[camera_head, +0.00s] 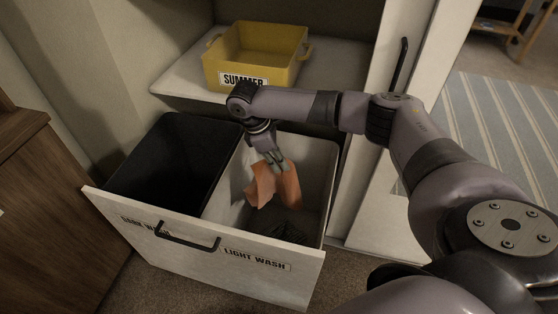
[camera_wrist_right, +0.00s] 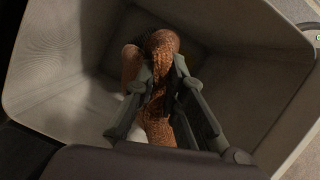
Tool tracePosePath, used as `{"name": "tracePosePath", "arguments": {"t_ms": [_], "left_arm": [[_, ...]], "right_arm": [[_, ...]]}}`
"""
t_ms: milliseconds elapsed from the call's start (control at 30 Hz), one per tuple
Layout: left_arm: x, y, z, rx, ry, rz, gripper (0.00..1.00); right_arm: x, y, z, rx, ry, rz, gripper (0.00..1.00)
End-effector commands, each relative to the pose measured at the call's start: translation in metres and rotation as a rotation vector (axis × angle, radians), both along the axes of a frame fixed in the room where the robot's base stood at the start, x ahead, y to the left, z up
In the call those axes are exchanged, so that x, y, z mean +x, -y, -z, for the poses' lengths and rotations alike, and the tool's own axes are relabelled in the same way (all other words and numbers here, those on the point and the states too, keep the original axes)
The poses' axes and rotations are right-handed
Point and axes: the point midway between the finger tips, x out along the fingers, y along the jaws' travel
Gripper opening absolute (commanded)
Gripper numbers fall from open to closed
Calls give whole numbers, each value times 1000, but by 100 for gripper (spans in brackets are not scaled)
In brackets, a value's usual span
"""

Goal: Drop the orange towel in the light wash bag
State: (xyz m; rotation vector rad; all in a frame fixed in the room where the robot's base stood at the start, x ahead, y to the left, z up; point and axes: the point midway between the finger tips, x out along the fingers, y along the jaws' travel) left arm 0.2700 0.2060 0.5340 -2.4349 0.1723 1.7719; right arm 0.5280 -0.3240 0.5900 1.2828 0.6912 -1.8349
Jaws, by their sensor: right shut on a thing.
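The orange towel (camera_head: 262,186) hangs folded from my right gripper (camera_head: 276,160), which is shut on it. The gripper points down over the light wash bag (camera_head: 316,165), the pale right-hand compartment of the pulled-out drawer labelled "LIGHT WASH". The towel hangs within the bag's opening. In the right wrist view, the towel (camera_wrist_right: 160,95) is pinched between the fingers (camera_wrist_right: 163,70), with the bag's pale walls (camera_wrist_right: 50,60) around it. My left gripper is not in view.
A black bag (camera_head: 170,165) fills the drawer's left side. A dark item (camera_head: 290,232) lies low in the light wash bag. A yellow bin (camera_head: 255,50) labelled "SUMMER" stands on the shelf behind. The drawer front has a black handle (camera_head: 188,240). A wooden cabinet (camera_head: 50,200) is at left.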

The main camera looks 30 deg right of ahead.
Motion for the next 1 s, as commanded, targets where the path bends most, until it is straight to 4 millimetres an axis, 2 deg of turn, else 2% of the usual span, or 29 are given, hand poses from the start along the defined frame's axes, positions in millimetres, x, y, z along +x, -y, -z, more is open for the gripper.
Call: {"name": "tracePosePath", "arguments": {"t_ms": [33, 67, 400, 633, 1000], "left_arm": [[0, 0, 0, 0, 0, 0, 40], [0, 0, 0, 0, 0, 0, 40], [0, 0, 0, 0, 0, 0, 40], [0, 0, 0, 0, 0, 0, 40], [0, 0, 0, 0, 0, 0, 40]], "right_arm": [[0, 0, 0, 0, 0, 0, 0], [0, 0, 0, 0, 0, 0, 11], [0, 0, 0, 0, 0, 0, 34], [0, 0, 0, 0, 0, 0, 35], [0, 0, 0, 0, 0, 0, 59]]}}
